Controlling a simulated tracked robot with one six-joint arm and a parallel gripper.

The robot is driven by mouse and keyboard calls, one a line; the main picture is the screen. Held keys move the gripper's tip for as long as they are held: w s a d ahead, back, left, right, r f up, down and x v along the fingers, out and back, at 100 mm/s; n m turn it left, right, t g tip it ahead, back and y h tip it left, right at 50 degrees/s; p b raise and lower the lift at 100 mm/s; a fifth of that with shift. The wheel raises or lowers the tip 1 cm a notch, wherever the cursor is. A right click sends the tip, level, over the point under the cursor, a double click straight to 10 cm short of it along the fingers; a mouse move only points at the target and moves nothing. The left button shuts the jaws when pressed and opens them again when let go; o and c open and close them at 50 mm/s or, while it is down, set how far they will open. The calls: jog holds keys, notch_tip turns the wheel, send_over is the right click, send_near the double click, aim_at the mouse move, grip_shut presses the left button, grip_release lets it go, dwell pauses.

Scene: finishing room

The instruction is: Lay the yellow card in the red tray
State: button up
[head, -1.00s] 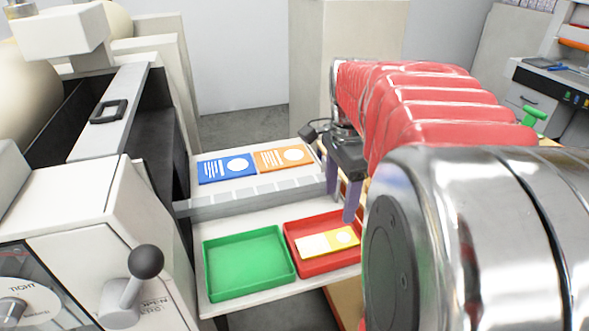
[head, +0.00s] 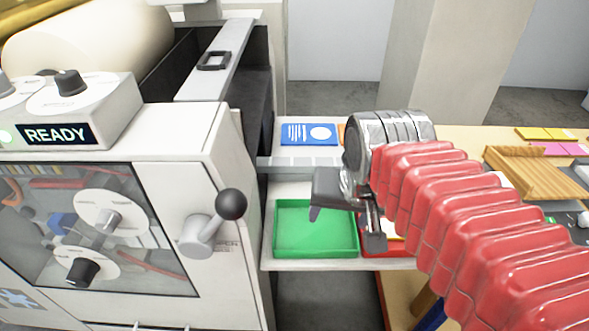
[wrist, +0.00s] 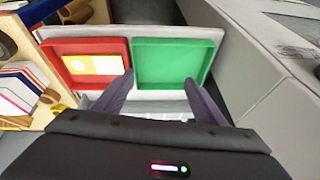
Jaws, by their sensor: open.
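The yellow card (wrist: 95,65), with a white panel, lies flat in the red tray (wrist: 128,44) in the wrist view. In the head view my arm hides most of the red tray (head: 372,254) and the card. The green tray (wrist: 210,40) is empty and stands beside the red one; it also shows in the head view (head: 290,245). My gripper (head: 345,226) is open with nothing between its fingers, above the area where the two trays meet. In the wrist view the gripper (wrist: 159,80) shows its fingers apart, clear of the card.
A blue card (head: 308,134) lies on the shelf behind the trays, with an orange card (head: 341,131) mostly hidden. A machine with a lever (head: 215,222) stands close on the left. A wooden rack (head: 530,172) and coloured pads (head: 545,133) are on the right-hand table.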

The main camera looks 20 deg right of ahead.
jog(key=a+n, duration=0.1)
jog(key=s+a+n, duration=0.1)
jog(key=n, duration=0.1)
jog(key=s+a+f+n+t, duration=0.1)
jog(key=shift+a+f+n+y, duration=0.1)
jog(key=shift+a+n+y, duration=0.2)
jog(key=shift+a, duration=0.1)
jog(key=shift+c, duration=0.2)
dwell(0.8)
